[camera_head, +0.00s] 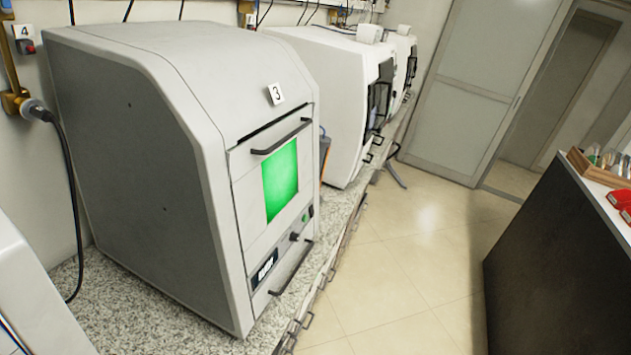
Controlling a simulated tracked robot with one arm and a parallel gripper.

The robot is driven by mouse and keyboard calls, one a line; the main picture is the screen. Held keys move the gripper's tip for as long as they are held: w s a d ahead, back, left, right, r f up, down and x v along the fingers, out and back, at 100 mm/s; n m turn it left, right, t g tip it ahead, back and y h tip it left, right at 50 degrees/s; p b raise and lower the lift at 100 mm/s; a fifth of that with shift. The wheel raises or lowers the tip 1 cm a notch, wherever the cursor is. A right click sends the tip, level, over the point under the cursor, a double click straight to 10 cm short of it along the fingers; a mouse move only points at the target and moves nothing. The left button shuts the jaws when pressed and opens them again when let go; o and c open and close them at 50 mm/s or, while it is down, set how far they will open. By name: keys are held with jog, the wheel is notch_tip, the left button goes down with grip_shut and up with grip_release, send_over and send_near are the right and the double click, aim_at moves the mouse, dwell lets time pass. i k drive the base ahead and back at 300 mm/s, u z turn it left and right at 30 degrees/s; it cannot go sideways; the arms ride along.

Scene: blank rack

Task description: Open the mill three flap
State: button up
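Mill three (135,150) is a large light grey machine on the speckled counter at the left, with a tag (276,94) reading 3 on its top front. Its front flap (249,206) has a green lit window (281,181) and a dark bar handle (282,137) along its upper edge. The flap appears shut. Below it are a dark knob (294,237), a small dark label or display (265,269) and a lower bar handle (291,268). My gripper does not show in this view.
The speckled granite counter (130,318) carries more white machines (335,90) further back. Drawer handles (300,322) stick out along its front. Tiled floor (400,280) lies open between it and a dark-sided bench (560,260) at the right. A grey door (470,90) stands at the back.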

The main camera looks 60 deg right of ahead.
aim_at(287, 175)
jog(key=z, duration=1.3)
